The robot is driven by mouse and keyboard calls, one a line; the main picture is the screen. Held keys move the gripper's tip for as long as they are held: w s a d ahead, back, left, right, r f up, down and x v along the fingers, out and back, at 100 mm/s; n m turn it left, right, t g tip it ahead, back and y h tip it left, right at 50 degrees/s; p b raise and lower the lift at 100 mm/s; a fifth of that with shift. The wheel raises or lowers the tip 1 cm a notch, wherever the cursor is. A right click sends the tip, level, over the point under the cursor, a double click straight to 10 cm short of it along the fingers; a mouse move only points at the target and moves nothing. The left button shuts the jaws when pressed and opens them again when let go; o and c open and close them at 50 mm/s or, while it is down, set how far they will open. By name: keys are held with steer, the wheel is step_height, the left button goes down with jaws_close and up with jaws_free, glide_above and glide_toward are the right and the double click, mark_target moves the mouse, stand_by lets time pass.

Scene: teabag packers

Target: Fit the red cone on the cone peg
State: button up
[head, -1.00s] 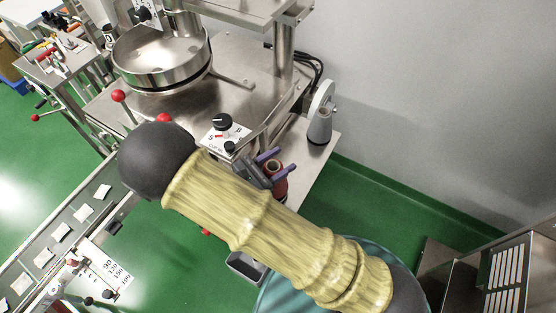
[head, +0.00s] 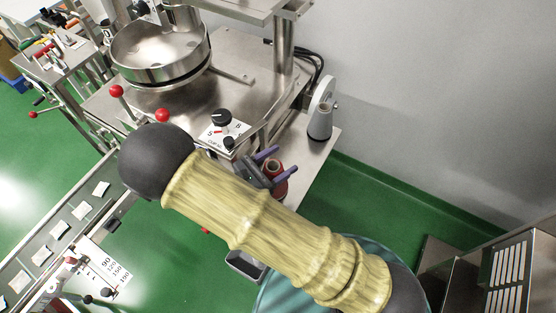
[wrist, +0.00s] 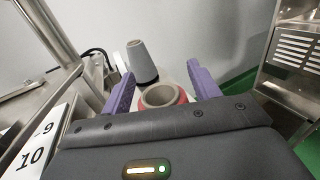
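The red cone (head: 281,187) is beside the machine, near the front of its metal side plate, with its round open top facing up. It also shows in the wrist view (wrist: 182,97), its wide grey-brown rim between the two fingers. My gripper (head: 287,160) has purple fingers spread on either side of the cone top; it also shows in the wrist view (wrist: 160,72). The fingers look apart from the cone, with narrow gaps. My arm hides the cone's lower part. I cannot make out a cone peg under or inside it.
A grey cone (head: 319,123) stands upright on the plate (head: 314,155) behind, by the wall; it also shows in the wrist view (wrist: 142,62). The machine's bowl (head: 160,60) and black knob (head: 221,117) are to the left. A slotted metal cabinet (head: 510,270) stands at right.

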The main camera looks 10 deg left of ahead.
steer(key=shift+o, duration=0.8)
steer(key=shift+s+a, duration=0.35)
steer(key=shift+a, duration=0.05)
steer(key=b+v, duration=0.5)
steer(key=v, duration=1.1)
steer(key=shift+r, duration=0.15)
steer(key=shift+s+a, duration=0.15)
steer(key=shift+s, duration=0.05)
